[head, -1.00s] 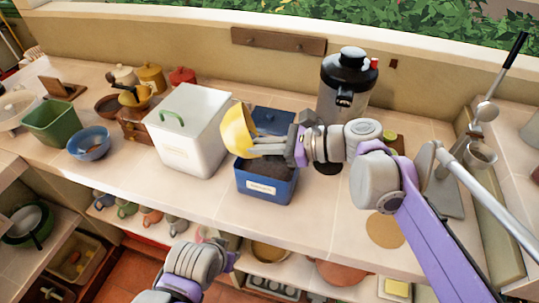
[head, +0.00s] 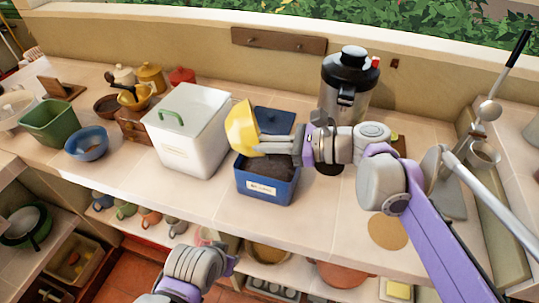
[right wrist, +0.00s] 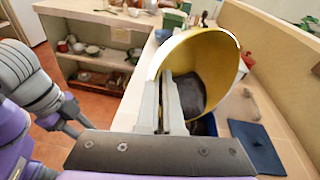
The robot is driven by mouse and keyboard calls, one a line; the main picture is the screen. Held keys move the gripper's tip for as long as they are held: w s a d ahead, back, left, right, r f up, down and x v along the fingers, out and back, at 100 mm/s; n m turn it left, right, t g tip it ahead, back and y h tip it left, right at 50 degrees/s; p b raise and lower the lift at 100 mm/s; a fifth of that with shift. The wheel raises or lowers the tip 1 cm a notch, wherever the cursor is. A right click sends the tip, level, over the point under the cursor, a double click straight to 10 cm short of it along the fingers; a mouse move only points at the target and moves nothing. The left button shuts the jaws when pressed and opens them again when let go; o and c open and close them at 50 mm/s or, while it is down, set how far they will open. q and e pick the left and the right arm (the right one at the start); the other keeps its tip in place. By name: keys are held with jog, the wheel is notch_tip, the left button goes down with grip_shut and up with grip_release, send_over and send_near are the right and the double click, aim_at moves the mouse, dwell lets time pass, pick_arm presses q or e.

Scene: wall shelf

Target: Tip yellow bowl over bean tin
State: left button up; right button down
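The yellow bowl (head: 242,128) is held tilted on its side above the left part of the blue bean tin (head: 266,187). The tin stands open on the counter, with a pale label in front and dark contents inside. My right gripper (head: 278,145) is shut on the bowl's rim and reaches in from the right. In the right wrist view the fingers (right wrist: 168,105) clasp the rim of the bowl (right wrist: 225,60). A dark patch shows inside it; I cannot tell whether it is beans or shadow. My left gripper (head: 228,262) is low in front of the counter, its fingers unclear.
A white lidded box (head: 188,135) stands close left of the tin. A blue lid (head: 274,120) lies behind the tin. A black and steel dispenser (head: 348,85) stands behind right.

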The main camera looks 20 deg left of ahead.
jog(key=shift+s+d+r, duration=0.1)
jog(key=shift+s, duration=0.15)
jog(key=shift+w+d+y, duration=0.15)
jog(key=shift+w+y, duration=0.15)
jog(key=shift+w, duration=0.05)
jog(key=shift+d+b, duration=0.15)
jog(key=shift+b, duration=0.35)
jog(key=shift+w+d+y, duration=0.1)
jog(key=shift+y, duration=0.3)
jog(key=shift+d+m+b, duration=0.15)
jog(key=shift+m+b, duration=0.15)
jog(key=shift+b, duration=0.2)
pick_arm(q)
jog(key=f, duration=0.2)
jog(key=shift+s+f+b, duration=0.3)
jog(key=shift+f, duration=0.05)
pick_arm(e)
jog(key=shift+d+r+y, duration=0.15)
jog(key=shift+d+y, duration=0.05)
jog(key=shift+y, duration=0.3)
